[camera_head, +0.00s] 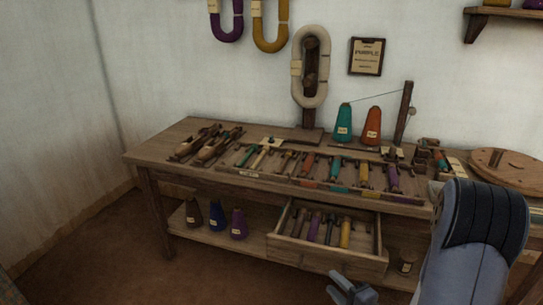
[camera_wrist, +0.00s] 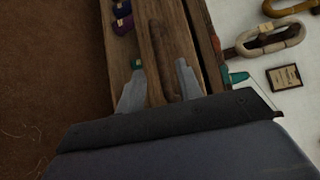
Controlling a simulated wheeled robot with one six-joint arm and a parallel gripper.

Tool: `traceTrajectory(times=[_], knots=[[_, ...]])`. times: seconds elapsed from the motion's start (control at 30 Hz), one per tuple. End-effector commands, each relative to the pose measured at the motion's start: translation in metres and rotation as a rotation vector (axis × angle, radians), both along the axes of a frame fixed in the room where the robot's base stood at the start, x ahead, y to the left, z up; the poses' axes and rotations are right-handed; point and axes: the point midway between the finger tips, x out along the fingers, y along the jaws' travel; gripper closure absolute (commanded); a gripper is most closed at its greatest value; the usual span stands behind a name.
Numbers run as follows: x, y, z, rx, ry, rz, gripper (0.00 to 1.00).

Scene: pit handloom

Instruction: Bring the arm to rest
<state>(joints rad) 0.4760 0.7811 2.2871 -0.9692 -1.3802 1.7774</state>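My gripper (camera_head: 350,287) is low at the bottom of the head view, in front of the drawer and below the worktable top. My arm comes in from the right. In the wrist view, the two grey fingers of my gripper (camera_wrist: 160,68) stand apart, with brown wood of the bench beyond them. I see nothing held between them. The wooden worktable (camera_head: 150,155) stands against the wall. Its drawer (camera_head: 330,262) is pulled out and holds several bobbins.
Shuttles (camera_head: 205,145) and a divided tray (camera_head: 250,174) of colored bobbins lie on the tabletop. A teal cone (camera_head: 343,124) and an orange cone (camera_head: 372,126) stand behind. Cones (camera_head: 217,215) sit on the lower shelf. A round wooden disc (camera_head: 512,172) is at right. Floor at left is clear.

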Motion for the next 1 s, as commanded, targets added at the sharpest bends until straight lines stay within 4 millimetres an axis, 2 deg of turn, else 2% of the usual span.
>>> traceTrajectory(times=[0.3, 0.5, 1.0], knots=[[0.038, 0.021, -0.007, -0.001, -0.002, 0.003, 0.66], [0.052, 0.028, -0.009, 0.001, -0.001, 0.002, 0.66], [0.056, 0.029, -0.008, 0.0, -0.001, 0.0, 0.66]])
